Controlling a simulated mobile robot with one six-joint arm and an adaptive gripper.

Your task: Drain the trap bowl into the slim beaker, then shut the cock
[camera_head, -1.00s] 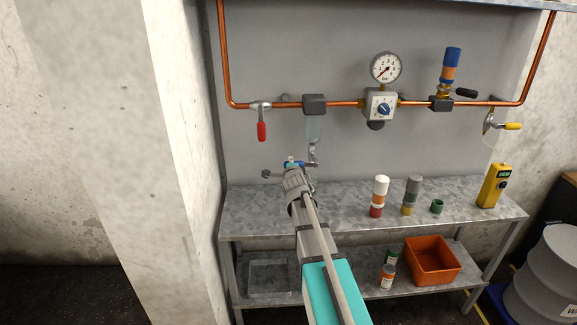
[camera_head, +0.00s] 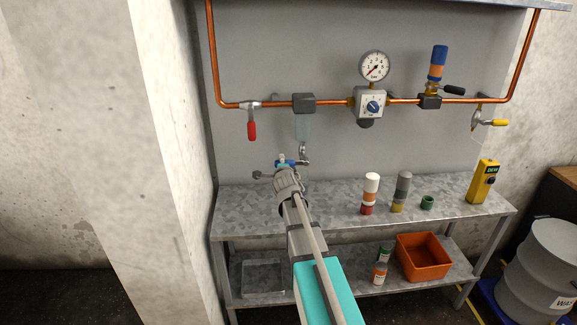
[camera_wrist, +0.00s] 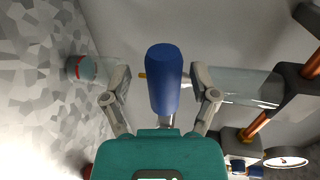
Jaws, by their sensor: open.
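The clear trap bowl (camera_head: 303,127) hangs under a dark block on the copper pipe; in the wrist view the bowl (camera_wrist: 240,86) lies sideways. A blue cock handle (camera_wrist: 165,80) is below it, between the two fingers of my open gripper (camera_wrist: 165,88). I cannot tell whether either finger touches the handle. In the head view my gripper (camera_head: 284,165) is just below and left of the bowl and hides part of the cock. A clear vessel with a red band (camera_wrist: 80,67), perhaps the slim beaker, stands on the bench side in the wrist view. Its head view is blocked by my arm.
A red lever (camera_head: 252,130) hangs left of the bowl. A gauge (camera_head: 374,66) and regulator (camera_head: 369,104) are to the right. Bottles (camera_head: 370,193) and a green cup (camera_head: 427,202) stand on the metal bench (camera_head: 240,205). An orange bin (camera_head: 424,257) is on the lower shelf.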

